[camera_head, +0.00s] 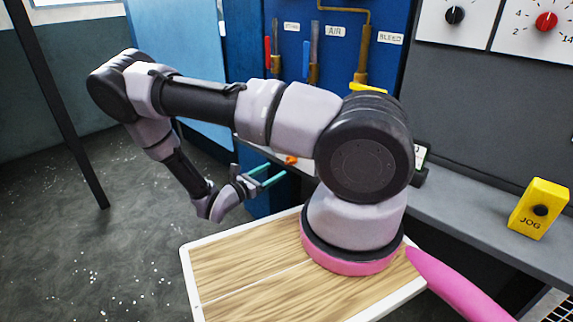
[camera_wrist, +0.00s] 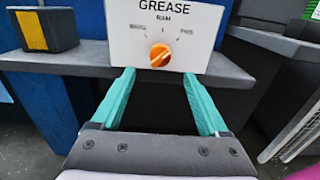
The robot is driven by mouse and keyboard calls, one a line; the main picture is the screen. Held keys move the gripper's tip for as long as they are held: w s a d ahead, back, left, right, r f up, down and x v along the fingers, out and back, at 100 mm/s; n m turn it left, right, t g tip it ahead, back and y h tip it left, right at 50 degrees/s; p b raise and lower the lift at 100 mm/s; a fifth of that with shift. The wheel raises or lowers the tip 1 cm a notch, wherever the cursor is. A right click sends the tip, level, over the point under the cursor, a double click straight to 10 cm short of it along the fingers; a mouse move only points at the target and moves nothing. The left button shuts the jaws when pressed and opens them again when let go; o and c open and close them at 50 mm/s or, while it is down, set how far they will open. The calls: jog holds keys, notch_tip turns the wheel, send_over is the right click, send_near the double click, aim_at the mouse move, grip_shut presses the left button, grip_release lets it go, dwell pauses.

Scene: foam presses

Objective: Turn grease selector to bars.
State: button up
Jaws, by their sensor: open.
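The grease selector is an orange round knob (camera_wrist: 160,56) on a white panel (camera_wrist: 205,20) marked GREASE, with RAM at the top, a label that looks like BARS at upper left and another at upper right. A pale line across the knob slants from lower left to upper right; which label it marks is hard to tell. My gripper (camera_wrist: 158,76) is open, its two teal fingers apart and empty just below and in front of the knob, not visibly touching it. In the head view my gripper (camera_head: 268,175) is just left of the orange knob (camera_head: 290,160).
A grey shelf (camera_wrist: 60,58) runs under the panel, with a black and yellow box (camera_wrist: 45,30) at its left. In the head view, levers on a blue panel (camera_head: 292,40) stand behind my arm, and a yellow JOG box (camera_head: 538,207) sits on the ledge at right.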

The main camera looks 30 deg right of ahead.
aim_at(287, 163)
jog(key=x, duration=0.7)
jog(key=shift+d, duration=0.2)
grip_shut()
